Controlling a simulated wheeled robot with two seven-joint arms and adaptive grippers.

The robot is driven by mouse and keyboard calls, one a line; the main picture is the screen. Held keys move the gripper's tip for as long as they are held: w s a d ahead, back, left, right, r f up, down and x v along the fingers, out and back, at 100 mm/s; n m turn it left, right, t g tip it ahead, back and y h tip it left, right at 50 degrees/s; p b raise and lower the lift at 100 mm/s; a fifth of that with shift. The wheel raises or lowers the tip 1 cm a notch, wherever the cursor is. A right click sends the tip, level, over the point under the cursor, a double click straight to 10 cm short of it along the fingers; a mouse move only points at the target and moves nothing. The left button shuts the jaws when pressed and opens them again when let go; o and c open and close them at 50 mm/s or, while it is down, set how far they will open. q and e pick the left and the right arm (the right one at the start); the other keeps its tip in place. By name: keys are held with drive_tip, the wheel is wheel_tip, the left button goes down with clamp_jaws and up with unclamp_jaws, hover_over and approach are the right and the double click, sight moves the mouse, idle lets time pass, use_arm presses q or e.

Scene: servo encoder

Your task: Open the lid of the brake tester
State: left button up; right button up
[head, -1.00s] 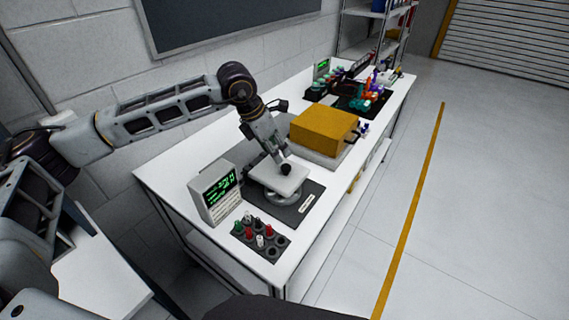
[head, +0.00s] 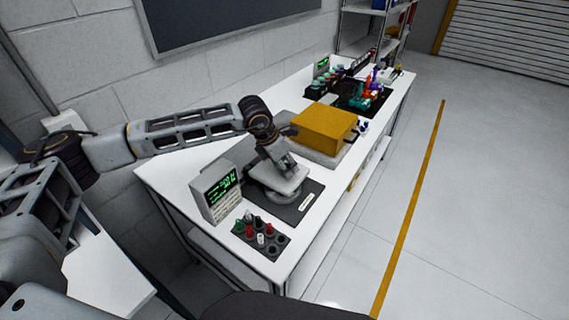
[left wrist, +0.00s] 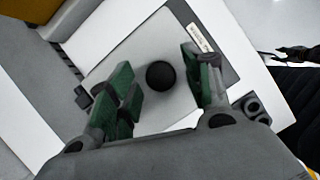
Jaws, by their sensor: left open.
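The brake tester has a pale square lid (head: 283,186) with a round black knob (left wrist: 160,75), over a round grey base (head: 284,197) on a dark mat. My left gripper (head: 280,172) is low over the lid and hides the knob in the head view. In the left wrist view its green-padded fingers (left wrist: 160,88) are open, one on each side of the knob. I cannot tell whether they touch it. The lid looks shut. My right gripper is not in view.
A meter with a green display (head: 218,192) stands left of the tester. A dark block with coloured plugs (head: 261,236) is in front. An orange-topped box (head: 322,127) sits just behind.

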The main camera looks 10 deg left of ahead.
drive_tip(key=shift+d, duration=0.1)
use_arm(q)
drive_tip(key=c, duration=1.1)
clamp_jaws()
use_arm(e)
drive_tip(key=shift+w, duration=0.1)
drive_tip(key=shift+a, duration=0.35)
use_arm(q)
drive_tip(key=shift+w+r, duration=0.1)
drive_tip(key=shift+w, duration=0.05)
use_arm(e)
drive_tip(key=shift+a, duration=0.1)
